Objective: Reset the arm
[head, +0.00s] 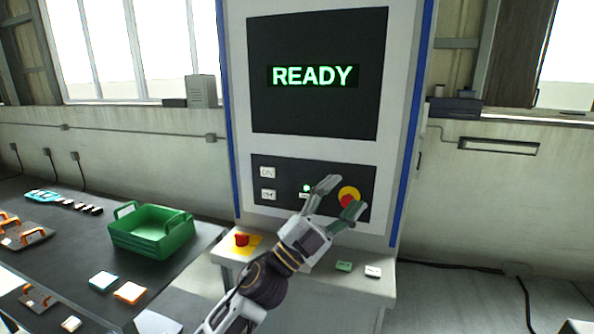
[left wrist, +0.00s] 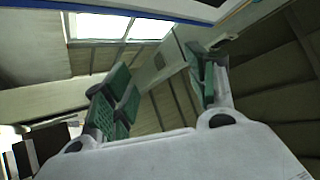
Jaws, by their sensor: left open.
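My left gripper (head: 341,199) is raised in front of the machine's control panel (head: 268,172) in the head view. Its two green-padded fingers are spread apart with nothing between them. In the left wrist view the open fingers (left wrist: 165,95) show against the wall and window. The machine (head: 402,60) has a screen (head: 318,115) reading READY in green. A green lamp (head: 306,188) is lit on the panel. A red round button on yellow (head: 349,194) shows between and behind the fingers; I cannot tell whether they touch it. My right gripper is in neither view.
A red button on a yellow base (head: 242,240) sits on the machine's ledge (head: 350,286), with green and white blocks (head: 344,266) further right. A green crate (head: 150,245) stands on the dark bench (head: 62,262) at left, among orange-handled plates and small coloured blocks.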

